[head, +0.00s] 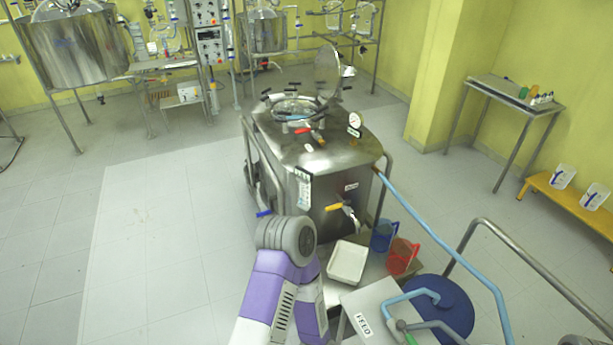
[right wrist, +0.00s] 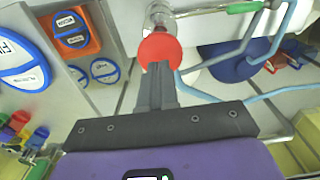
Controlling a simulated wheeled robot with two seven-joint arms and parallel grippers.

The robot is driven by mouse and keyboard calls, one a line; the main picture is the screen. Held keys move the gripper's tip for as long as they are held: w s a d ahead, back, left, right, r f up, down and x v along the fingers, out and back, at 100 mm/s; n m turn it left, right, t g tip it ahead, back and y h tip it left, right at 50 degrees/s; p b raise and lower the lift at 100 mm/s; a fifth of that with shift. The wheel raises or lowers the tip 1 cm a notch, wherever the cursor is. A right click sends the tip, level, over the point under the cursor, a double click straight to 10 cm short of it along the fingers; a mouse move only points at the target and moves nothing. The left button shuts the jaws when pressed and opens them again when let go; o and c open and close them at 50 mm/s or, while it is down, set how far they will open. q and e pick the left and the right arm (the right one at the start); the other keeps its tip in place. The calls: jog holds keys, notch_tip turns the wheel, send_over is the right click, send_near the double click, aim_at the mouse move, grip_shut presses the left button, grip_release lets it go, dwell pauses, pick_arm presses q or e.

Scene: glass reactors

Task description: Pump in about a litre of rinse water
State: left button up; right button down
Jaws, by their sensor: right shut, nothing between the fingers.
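My right gripper (right wrist: 160,72) is shut and empty. Its fingertips are at a round red knob (right wrist: 158,48) in the right wrist view; they overlap its lower edge, and I cannot tell whether they press on it. The steel vessel (head: 315,150) stands in the middle of the head view, its round lid (head: 327,70) raised. A light-blue hose (head: 440,235) runs from the vessel's right side towards the lower right. A blue drum (head: 455,305) stands at the lower right with blue pipe over it. Neither gripper shows in the head view.
A white tray (head: 347,262), a blue jug (head: 383,236) and a red jug (head: 402,256) are in front of the vessel. A steel rail (head: 530,265) curves at right. A green-handled valve (right wrist: 245,7) is near the knob. Open floor lies left of the vessel.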

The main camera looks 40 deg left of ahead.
notch_tip(320, 180, up, 6)
jog(key=p, duration=0.4)
jog(key=shift+f, duration=0.1)
